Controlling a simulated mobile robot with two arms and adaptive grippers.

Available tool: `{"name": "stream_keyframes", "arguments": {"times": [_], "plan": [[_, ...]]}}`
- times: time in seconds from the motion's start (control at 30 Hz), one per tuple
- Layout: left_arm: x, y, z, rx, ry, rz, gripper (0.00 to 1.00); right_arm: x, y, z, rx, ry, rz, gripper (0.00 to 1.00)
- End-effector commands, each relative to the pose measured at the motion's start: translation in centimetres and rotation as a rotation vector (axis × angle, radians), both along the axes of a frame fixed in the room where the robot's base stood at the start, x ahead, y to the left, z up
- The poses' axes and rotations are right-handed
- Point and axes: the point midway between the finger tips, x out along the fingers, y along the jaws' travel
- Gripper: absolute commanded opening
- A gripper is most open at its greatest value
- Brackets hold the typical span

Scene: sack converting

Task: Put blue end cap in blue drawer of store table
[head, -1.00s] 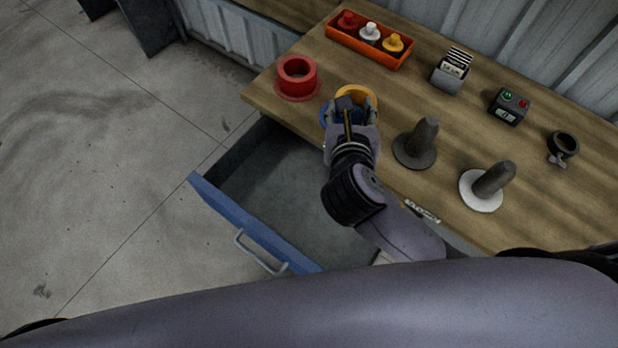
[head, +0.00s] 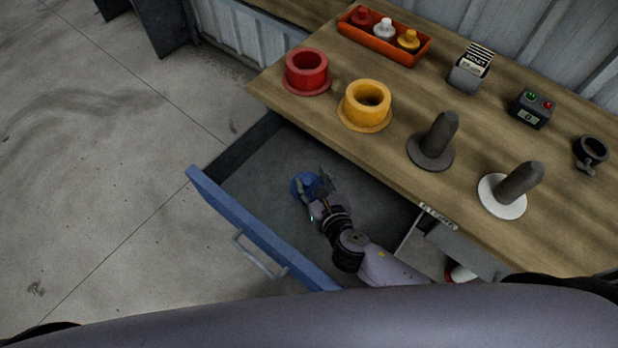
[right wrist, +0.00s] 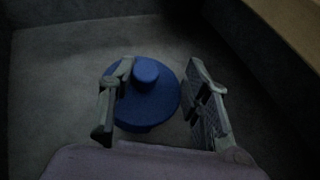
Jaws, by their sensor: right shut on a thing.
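The blue end cap (head: 301,186), a round disc with a knob, is inside the open blue drawer (head: 250,226) of the store table (head: 395,165). My right gripper (head: 315,188) reaches down into the drawer and is shut on the cap. In the right wrist view the cap (right wrist: 147,108) shows between the gripper's fingers (right wrist: 165,98), over the grey drawer floor. Whether the cap touches the floor cannot be told. My left gripper is not in view.
On the tabletop stand a red flanged ring (head: 306,72), a yellow flanged ring (head: 367,105), a dark post (head: 436,140), a post on a white disc (head: 512,188), an orange tray of knobbed caps (head: 385,40) and a control box (head: 533,108). The drawer around the cap looks empty.

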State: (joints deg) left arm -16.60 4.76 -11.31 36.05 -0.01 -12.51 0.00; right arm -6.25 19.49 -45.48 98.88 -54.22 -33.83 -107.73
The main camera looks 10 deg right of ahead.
Motion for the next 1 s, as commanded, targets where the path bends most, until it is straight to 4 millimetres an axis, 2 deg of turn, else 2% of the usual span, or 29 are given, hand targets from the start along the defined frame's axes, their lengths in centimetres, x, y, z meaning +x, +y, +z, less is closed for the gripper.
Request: {"name": "stream_keyframes", "arguments": {"times": [0.03, 0.1, 0.23, 0.47, 0.53, 0.93, 0.97, 1.0], "plan": [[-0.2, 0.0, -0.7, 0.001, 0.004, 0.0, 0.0, 0.0, 0.0, -1.1, 0.001, 0.0, -0.002, 0.21], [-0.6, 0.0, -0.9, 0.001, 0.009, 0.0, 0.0, 0.0, 0.0, -1.7, 0.001, -0.001, -0.001, 0.21], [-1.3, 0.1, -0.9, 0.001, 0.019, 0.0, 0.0, 0.5, 0.1, -1.9, 0.002, -0.003, 0.0, 0.21], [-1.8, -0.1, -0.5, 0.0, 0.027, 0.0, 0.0, 4.2, 1.1, -1.7, 0.003, -0.005, -0.002, 0.21], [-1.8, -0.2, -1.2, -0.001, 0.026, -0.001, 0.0, 3.9, 1.0, -3.0, 0.0, 0.001, -0.001, 0.21], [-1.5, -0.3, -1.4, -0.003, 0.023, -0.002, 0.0, 3.9, 0.9, -3.4, 0.0, -0.002, -0.001, 0.21], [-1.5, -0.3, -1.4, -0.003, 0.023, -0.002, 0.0, 3.9, 0.9, -3.4, 0.0, -0.001, -0.001, 0.45], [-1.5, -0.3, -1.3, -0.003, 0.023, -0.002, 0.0, 3.9, 0.9, -3.3, 0.0, -0.002, -0.001, 0.47]]}}
